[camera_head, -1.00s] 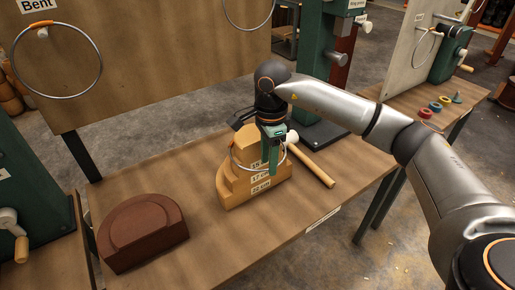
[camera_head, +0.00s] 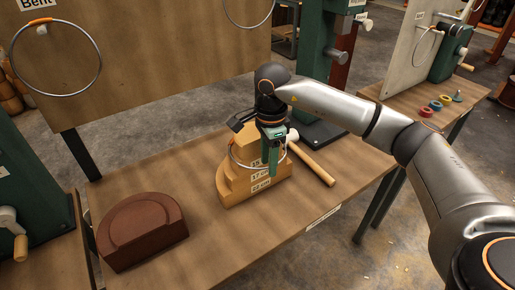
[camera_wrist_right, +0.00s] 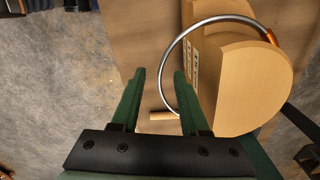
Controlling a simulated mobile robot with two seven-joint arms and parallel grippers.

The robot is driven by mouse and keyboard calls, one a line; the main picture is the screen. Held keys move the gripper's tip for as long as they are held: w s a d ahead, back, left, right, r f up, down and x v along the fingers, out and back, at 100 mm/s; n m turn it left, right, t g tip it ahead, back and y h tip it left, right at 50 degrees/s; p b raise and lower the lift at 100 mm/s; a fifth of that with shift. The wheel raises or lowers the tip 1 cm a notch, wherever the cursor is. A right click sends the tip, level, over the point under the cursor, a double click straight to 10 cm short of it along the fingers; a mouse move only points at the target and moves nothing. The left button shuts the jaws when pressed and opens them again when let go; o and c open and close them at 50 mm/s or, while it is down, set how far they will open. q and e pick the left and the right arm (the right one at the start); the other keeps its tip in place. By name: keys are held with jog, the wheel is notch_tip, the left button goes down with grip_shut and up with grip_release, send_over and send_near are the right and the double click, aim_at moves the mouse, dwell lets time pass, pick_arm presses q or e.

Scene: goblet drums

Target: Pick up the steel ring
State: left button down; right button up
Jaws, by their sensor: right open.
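A thin steel ring (camera_head: 231,158) with an orange patch rests at the tan stepped wooden form (camera_head: 240,185) on the bench. The ring also shows in the right wrist view (camera_wrist_right: 166,62), curving around the form's upper step. My right gripper (camera_head: 270,172) points down in front of the form and hides part of the ring. In the wrist view my right gripper (camera_wrist_right: 159,74) is open. The ring's near arc passes between its two fingertips in that picture; whether it touches either finger I cannot tell. My left gripper is not in view.
A mallet with a wooden handle (camera_head: 315,166) lies right of the form. A dark red-brown curved block (camera_head: 140,232) sits at the bench's left. A board with hanging rings (camera_head: 140,75) stands behind. Bare bench (camera_head: 215,235) lies in front.

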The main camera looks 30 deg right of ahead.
jog(key=shift+c, duration=0.2)
grip_shut()
dwell(1.1)
